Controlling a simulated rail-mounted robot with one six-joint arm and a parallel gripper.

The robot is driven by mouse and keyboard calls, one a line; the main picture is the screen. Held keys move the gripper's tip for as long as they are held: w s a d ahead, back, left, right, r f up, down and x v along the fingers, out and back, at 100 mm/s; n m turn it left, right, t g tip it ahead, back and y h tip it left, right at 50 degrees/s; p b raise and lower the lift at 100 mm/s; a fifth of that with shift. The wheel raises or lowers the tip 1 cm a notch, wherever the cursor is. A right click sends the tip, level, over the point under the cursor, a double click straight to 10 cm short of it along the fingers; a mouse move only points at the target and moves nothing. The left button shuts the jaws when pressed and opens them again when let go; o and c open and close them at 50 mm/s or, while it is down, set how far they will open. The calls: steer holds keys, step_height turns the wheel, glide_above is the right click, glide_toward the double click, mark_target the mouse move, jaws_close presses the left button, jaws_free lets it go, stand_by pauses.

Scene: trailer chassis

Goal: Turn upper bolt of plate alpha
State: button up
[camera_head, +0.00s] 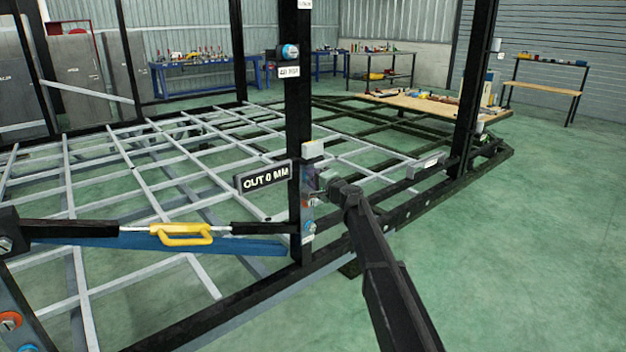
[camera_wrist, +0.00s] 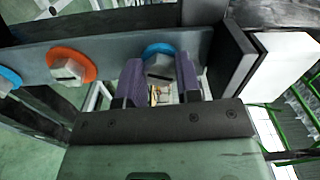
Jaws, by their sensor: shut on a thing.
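A grey plate (camera_head: 307,212) is on the black upright post; it also shows in the wrist view (camera_wrist: 112,52). It carries bolts with coloured rings in a row. In the wrist view, the grey bolt head (camera_wrist: 160,66) with a blue ring is between the purple fingers of my gripper (camera_wrist: 160,78), which is shut on it. An orange-ringed bolt (camera_wrist: 68,69) and another blue-ringed bolt (camera_wrist: 8,79) lie to its left, ungripped. In the head view, my gripper (camera_head: 321,182) reaches the plate's upper end from the right and hides that bolt. I cannot read the plate's name.
A sign reading "OUT 0 MM" (camera_head: 264,178) sticks out left of the post. A pale box (camera_head: 313,150) sits just above the plate; it also shows close beside my gripper (camera_wrist: 285,72). A yellow-handled turnbuckle bar (camera_head: 182,234) spans left of the post.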

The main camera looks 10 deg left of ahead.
steer(key=m, duration=2.5)
steer(key=shift+d, duration=0.2)
steer(key=o, duration=0.9)
steer(key=v, duration=1)
steer(key=shift+s+d+r, duration=0.1)
steer(key=shift+s+d, duration=0.15)
